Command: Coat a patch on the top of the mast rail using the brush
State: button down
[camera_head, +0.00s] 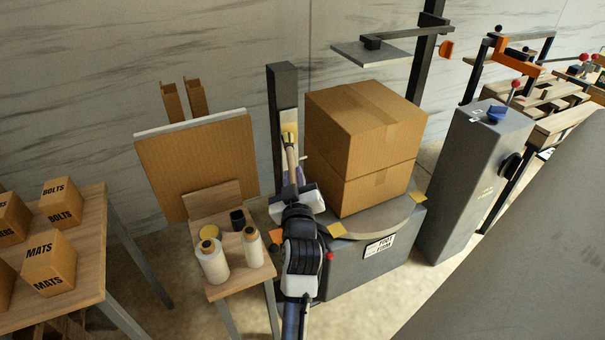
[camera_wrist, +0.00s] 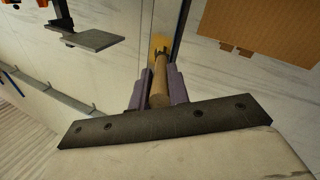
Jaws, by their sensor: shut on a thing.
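My gripper (camera_head: 294,188) is shut on the wooden handle of the brush (camera_head: 291,152), between its purple fingers. The brush points up and away, with its yellowish head in front of the dark upright mast rail (camera_head: 282,85). In the wrist view the brush handle (camera_wrist: 158,82) stands between the fingers, and its yellow-brown head (camera_wrist: 160,44) is beside the dark edge of the mast rail (camera_wrist: 181,28). A pale strip (camera_head: 288,117) shows by the brush head. I cannot tell whether the bristles touch the rail.
Two stacked cartons (camera_head: 362,145) stand on the round turntable (camera_head: 372,222), close right of my gripper. A small wooden stand (camera_head: 225,285) with bottles is at left, before a large brown board (camera_head: 195,160). A grey plate (camera_head: 375,53) overhangs the cartons. A grey cabinet (camera_head: 470,180) stands at right.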

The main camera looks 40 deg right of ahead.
aim_at(289, 167)
jog(key=shift+w+a+r+p, duration=0.15)
jog(key=shift+a+r+p, duration=0.45)
jog(key=shift+r, duration=0.15)
jog(key=shift+s+d+r, duration=0.5)
jog(key=shift+d+r, duration=0.15)
jog(key=shift+d, duration=1.35)
jog(key=a, duration=0.1)
jog(key=a+r, duration=0.1)
jog(key=a+p, duration=0.1)
jog(key=a, duration=0.1)
jog(key=shift+w+r, duration=0.15)
jog(key=shift+w, duration=0.25)
jog(key=shift+s+d+b, duration=0.2)
jog(key=shift+d+b, duration=0.05)
jog(key=shift+d, duration=0.75)
jog(key=shift+s+d+b, duration=0.2)
jog(key=shift+d, duration=0.8)
